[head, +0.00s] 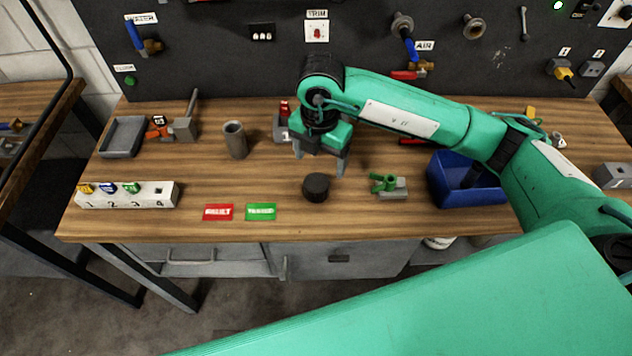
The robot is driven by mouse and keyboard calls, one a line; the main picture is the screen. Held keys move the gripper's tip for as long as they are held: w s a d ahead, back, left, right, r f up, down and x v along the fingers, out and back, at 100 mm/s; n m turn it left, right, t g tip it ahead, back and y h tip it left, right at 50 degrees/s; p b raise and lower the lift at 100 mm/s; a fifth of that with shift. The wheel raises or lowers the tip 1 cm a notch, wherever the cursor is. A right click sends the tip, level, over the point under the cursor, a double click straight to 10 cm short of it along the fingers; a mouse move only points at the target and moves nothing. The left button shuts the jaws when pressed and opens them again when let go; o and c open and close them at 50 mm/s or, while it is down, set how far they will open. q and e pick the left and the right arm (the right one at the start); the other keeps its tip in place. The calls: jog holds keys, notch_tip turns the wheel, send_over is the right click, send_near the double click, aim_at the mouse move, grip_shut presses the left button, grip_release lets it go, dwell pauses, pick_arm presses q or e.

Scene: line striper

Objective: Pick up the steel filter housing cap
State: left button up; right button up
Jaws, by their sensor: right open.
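A short, dark, round cap (316,187), which looks like the filter housing cap, sits on the wooden workbench (285,165) near its front middle. My right gripper (320,160) points down just behind and above the cap. Its two fingers are apart with nothing between them, and they do not appear to touch the cap. My left gripper is not in view.
A grey cup (235,140) stands to the left, with red (217,212) and green (261,212) tags in front. A green-handled valve (386,185) and a blue bin (459,185) are to the right. A numbered white block (125,200) lies at the left.

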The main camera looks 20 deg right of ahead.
aim_at(316, 182)
notch_tip(316, 182, down, 5)
jog(key=shift+r+p, duration=0.1)
jog(key=shift+p, duration=0.25)
jog(key=f, duration=0.1)
jog(key=f+p, duration=0.1)
jog(key=f, duration=0.1)
jog(key=f+p, duration=0.1)
jog(key=shift+w+a+f, duration=0.3)
jog(key=shift+f, duration=0.35)
jog(key=c, duration=1.1)
